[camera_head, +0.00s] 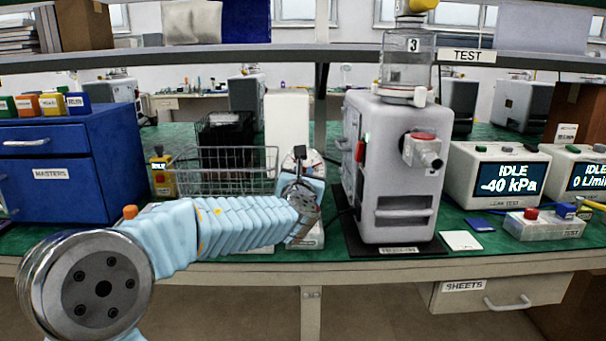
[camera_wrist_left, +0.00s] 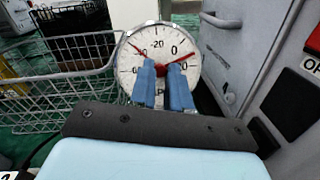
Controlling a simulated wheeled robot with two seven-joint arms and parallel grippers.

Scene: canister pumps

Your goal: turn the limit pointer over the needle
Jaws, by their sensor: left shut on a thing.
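The round gauge (camera_wrist_left: 160,35) has a white dial with black numbers and stands upright in front of my left gripper. Two red marks show on the dial: one thin line (camera_wrist_left: 138,49) at upper left, and a thicker red hand (camera_wrist_left: 184,59) pointing to the right, near the 0. I cannot tell for certain which is the needle and which the limit pointer. My left gripper (camera_wrist_left: 163,78) has its two blue fingers at the dial's centre, shut on a red part there, mostly hidden between them. In the head view the gauge (camera_head: 312,161) is partly hidden behind my left arm.
A wire basket (camera_head: 222,180) stands left of the gauge. The grey pump housing (camera_head: 390,180) with canister 3 (camera_head: 407,62) stands close on its right. Further right are a leak tester (camera_head: 495,175) reading IDLE -40 kPa and a button box (camera_head: 545,228). Blue drawers (camera_head: 70,170) stand at left.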

